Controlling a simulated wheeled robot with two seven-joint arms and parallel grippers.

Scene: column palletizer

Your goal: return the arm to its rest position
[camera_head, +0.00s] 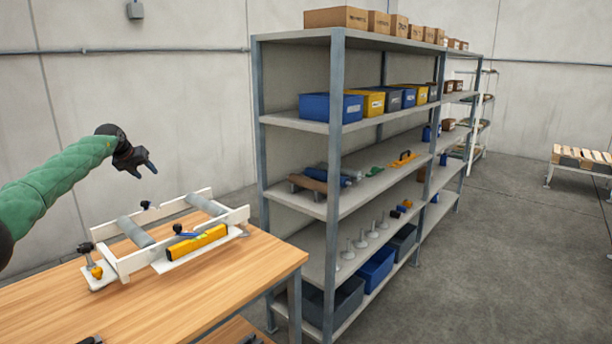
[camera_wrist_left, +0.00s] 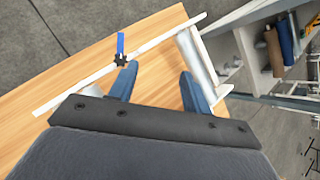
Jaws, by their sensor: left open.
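My left arm, in a green sleeve, comes in from the left in the head view. My left gripper (camera_head: 146,165) is open and empty, held in the air above the far side of a white frame fixture (camera_head: 115,262) on the wooden table. In the left wrist view the two blue-grey fingers of my left gripper (camera_wrist_left: 157,92) are spread apart with nothing between them. Below them are the white bar of the fixture, a grey roller (camera_wrist_left: 197,55) and a blue-handled clamp (camera_wrist_left: 121,48). My right gripper is not in view.
The wooden table (camera_head: 215,295) holds the fixture, with a yellow level-like block (camera_head: 198,243) at its front. A grey shelving unit (camera_head: 336,150) with bins, boxes and tools stands right of the table. A wooden pallet (camera_head: 582,157) is at the far right. The floor between is clear.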

